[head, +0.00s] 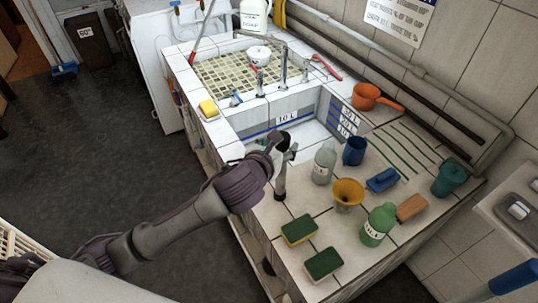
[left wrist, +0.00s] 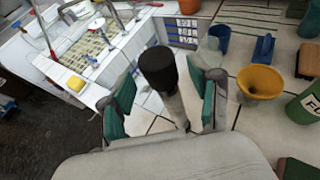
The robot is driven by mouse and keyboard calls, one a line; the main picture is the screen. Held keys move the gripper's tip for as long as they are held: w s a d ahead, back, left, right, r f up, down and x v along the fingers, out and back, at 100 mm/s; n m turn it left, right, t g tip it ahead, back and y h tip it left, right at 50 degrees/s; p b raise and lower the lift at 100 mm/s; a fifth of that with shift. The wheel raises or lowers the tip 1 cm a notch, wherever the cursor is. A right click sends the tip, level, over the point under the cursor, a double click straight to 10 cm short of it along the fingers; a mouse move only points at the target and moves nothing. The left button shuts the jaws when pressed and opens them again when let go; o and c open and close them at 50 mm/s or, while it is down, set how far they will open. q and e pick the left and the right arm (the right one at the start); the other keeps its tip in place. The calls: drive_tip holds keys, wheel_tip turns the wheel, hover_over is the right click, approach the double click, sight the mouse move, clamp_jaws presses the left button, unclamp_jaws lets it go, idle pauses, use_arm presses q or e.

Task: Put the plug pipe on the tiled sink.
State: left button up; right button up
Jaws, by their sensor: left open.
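The plug pipe looks to be the upright piece with a black top (left wrist: 158,68) and a pale grey lower part in the left wrist view. It stands on the white tiles of the sink counter (head: 262,215). In the head view a dark upright piece (head: 280,180) just below my left gripper (head: 285,148) seems to be the same pipe, partly hidden by the hand. My left gripper, also in the left wrist view (left wrist: 166,95), is open, its teal-padded fingers on either side of the pipe. I cannot tell whether they touch it. My right gripper is not in view.
A clear bottle (head: 324,165), blue mug (head: 354,151), yellow funnel (head: 348,192) and green bottle (head: 378,226) stand to the right. Two sponges (head: 299,230) (head: 323,264) lie at the front. The sink basin (head: 270,115) lies behind the gripper.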

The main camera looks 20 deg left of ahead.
use_arm(q)
drive_tip(key=v, duration=0.9)
drive_tip(key=shift+s+b, duration=0.25)
drive_tip(key=shift+b, duration=0.15)
drive_tip(key=shift+r, duration=0.1)
